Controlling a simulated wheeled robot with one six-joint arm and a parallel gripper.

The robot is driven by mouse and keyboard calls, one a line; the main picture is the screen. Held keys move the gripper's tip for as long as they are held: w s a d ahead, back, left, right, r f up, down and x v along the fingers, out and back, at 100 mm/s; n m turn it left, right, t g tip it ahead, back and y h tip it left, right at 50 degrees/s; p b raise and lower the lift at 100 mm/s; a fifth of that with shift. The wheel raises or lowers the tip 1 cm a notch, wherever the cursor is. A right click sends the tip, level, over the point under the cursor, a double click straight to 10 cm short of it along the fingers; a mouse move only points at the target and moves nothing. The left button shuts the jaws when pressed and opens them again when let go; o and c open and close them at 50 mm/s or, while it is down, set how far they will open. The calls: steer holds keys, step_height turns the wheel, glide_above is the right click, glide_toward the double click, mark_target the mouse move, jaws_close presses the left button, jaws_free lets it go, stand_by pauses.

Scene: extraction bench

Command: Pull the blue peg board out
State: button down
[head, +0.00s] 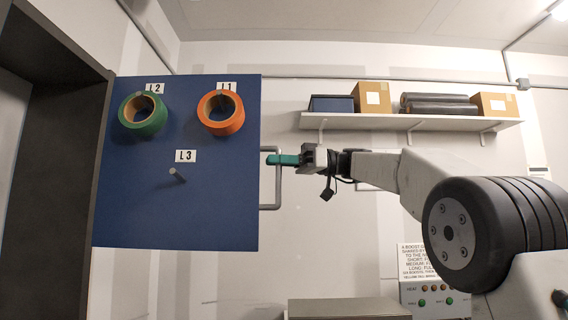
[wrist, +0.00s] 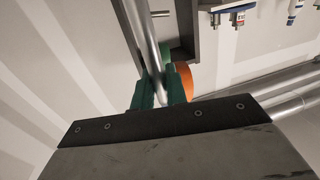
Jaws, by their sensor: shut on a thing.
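The blue peg board (head: 215,205) stands upright at the left in the head view. A green ring (head: 157,125) hangs on its L2 peg and an orange ring (head: 236,124) on L1. The L3 peg (head: 177,174) is bare. A grey bar handle (head: 270,207) is on the board's right edge. My gripper (head: 283,159) reaches it from the right, its green fingers shut on the handle. In the wrist view the fingers (wrist: 160,92) close around the metal bar (wrist: 146,45), and part of the orange ring (wrist: 185,80) shows behind.
A dark cabinet frame (head: 75,130) stands directly left of the board. A wall shelf (head: 400,122) with boxes is at the upper right. A control panel (head: 435,299) and a grey box (head: 345,309) are below my arm. Bare wall shows between the board and shelf.

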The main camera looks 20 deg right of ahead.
steer(key=shift+d+f, duration=0.15)
steer(key=shift+f, duration=0.05)
steer(key=c, duration=1.8)
jaws_free()
steer(key=o, duration=0.3)
steer(key=shift+d, duration=0.25)
steer(key=shift+a+r, duration=0.1)
steer(key=shift+a, duration=0.05)
steer(key=d, duration=0.7)
steer(key=shift+s+d, duration=0.4)
steer(key=shift+s, duration=0.05)
